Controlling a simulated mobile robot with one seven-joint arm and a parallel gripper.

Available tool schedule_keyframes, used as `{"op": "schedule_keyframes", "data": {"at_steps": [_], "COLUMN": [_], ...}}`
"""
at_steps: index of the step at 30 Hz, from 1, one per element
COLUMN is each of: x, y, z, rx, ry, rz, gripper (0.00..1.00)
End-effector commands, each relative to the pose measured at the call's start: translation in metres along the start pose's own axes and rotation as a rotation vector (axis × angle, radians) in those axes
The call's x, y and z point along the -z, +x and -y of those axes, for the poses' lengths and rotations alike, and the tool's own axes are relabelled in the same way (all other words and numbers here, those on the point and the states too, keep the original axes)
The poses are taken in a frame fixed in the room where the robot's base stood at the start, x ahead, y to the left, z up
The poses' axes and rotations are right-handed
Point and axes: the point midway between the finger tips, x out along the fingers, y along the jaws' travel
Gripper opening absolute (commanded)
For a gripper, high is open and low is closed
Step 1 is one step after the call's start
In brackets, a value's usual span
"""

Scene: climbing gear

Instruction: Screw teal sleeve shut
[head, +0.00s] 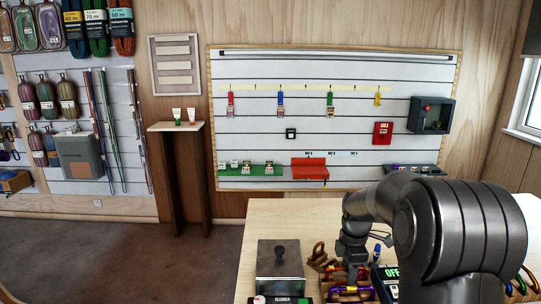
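My gripper (353,275) points down over a wooden holder (345,296) near the front edge of the table, in the lower middle of the head view. Colored carabiners lie in or on the holder, with red, orange and purple parts showing. The gripper is close above or among them; I cannot tell if it touches one. Its fingertips are small and dark, so whether they are open or shut does not show. I cannot make out a teal sleeve; it may be hidden by my gripper or too small to tell.
On the table (258,222), a dark box with a knob (279,262) stands left of the holder. A device reading OFF (390,273) is close on the right, a blue-capped marker (381,238) behind it. More carabiners (524,283) lie far right. The table's back left is clear.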

Motion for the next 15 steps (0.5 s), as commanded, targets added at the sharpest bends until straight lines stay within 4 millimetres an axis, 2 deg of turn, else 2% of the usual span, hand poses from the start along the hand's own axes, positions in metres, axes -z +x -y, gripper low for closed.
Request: {"op": "schedule_keyframes", "data": {"at_steps": [15], "x": [0.0], "y": [-0.0005], "z": [0.0078], "rx": [-0.001], "ry": [0.0], "rz": [0.0], "gripper": [0.4]}}
